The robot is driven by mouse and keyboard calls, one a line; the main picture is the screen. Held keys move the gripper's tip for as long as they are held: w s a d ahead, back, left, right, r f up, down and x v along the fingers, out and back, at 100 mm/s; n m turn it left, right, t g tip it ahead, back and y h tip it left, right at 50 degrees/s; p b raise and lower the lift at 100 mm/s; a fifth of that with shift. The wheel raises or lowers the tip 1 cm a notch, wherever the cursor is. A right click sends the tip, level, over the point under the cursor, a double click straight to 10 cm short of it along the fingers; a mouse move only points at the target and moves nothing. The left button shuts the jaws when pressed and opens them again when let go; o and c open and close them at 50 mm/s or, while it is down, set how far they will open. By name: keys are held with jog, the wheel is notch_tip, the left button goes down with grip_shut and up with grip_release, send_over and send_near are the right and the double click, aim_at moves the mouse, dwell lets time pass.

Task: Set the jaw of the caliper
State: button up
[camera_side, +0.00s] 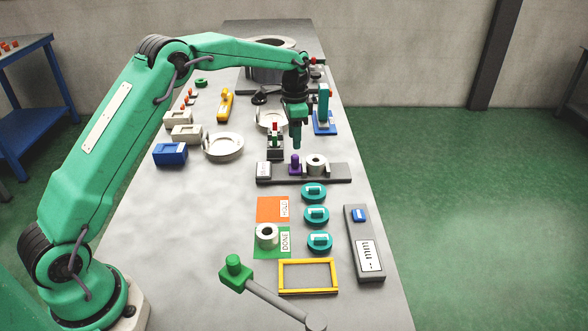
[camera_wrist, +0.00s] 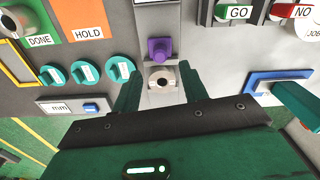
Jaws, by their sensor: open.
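The caliper (camera_side: 335,174) is a dark grey bar lying across the table, with a white label at its left end. A purple knob (camera_side: 295,163) stands upright on it; it also shows in the wrist view (camera_wrist: 159,49). A pale flanged cylinder (camera_side: 316,161) sits on the bar just right of the knob, and the wrist view shows it from above (camera_wrist: 162,80). My gripper (camera_side: 296,143) points down above the bar, near the knob. In the wrist view its green fingers (camera_wrist: 158,72) are apart and the cylinder appears between them. I cannot tell the fingers' height above it.
Three teal dials (camera_side: 316,215) lie in front of the bar, with an orange HOLD pad (camera_side: 268,209) and a green DONE pad (camera_side: 265,250) bearing a cylinder. A grey readout box (camera_side: 364,262) lies right. A go/no-go stand (camera_side: 275,151) and blue fixture (camera_side: 325,128) are close behind.

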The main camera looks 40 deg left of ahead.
aim_at(294, 155)
jog(key=shift+f, duration=3.5)
grip_shut()
